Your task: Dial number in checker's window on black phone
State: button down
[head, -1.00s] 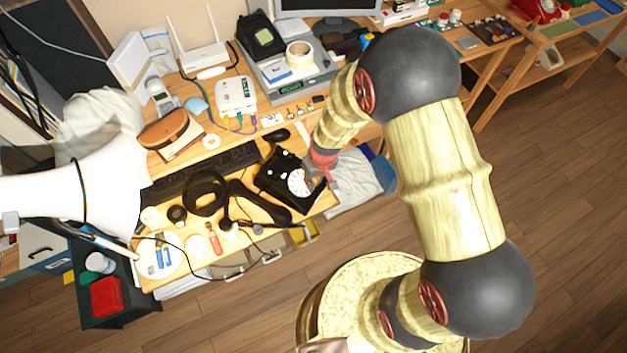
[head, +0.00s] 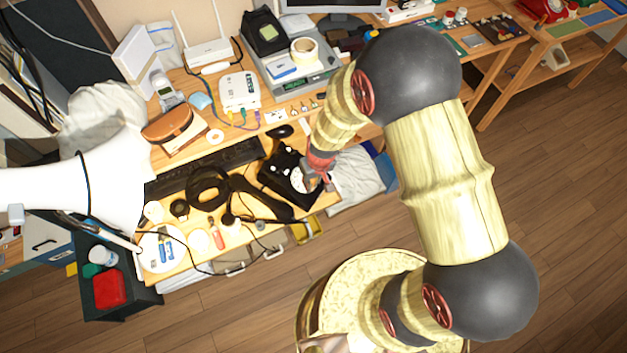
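The black phone (head: 276,178) lies near the front right edge of the wooden desk. Its pale round dial (head: 299,182) faces up and is partly covered by my gripper. A black handset (head: 262,199) lies beside the phone on its left. My gripper (head: 318,184) is over the right side of the dial; its fingers are too small and overlapped to tell whether they are open or whether they touch the dial. A red phone (head: 545,8) stands far off at the top right. No checker's window or number is readable in this view.
A keyboard (head: 213,167), a mouse (head: 280,131) and black headphones (head: 207,188) lie close to the phone. A white router (head: 208,50) and a grey device (head: 310,68) stand at the back. A white lamp (head: 105,178) reaches in from the left.

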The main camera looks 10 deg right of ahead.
jog(key=shift+a, duration=0.15)
jog(key=shift+s+a+r, duration=0.2)
jog(key=shift+a, duration=0.35)
jog(key=shift+p, duration=0.3)
jog(key=shift+w+a+r+p, duration=0.15)
jog(key=shift+a+r+p, duration=0.15)
jog(key=shift+a, duration=0.35)
jog(key=shift+w+a+r+p, duration=0.2)
jog(key=shift+w+a+p, duration=0.15)
jog(key=shift+a, duration=0.1)
dwell(0.3)
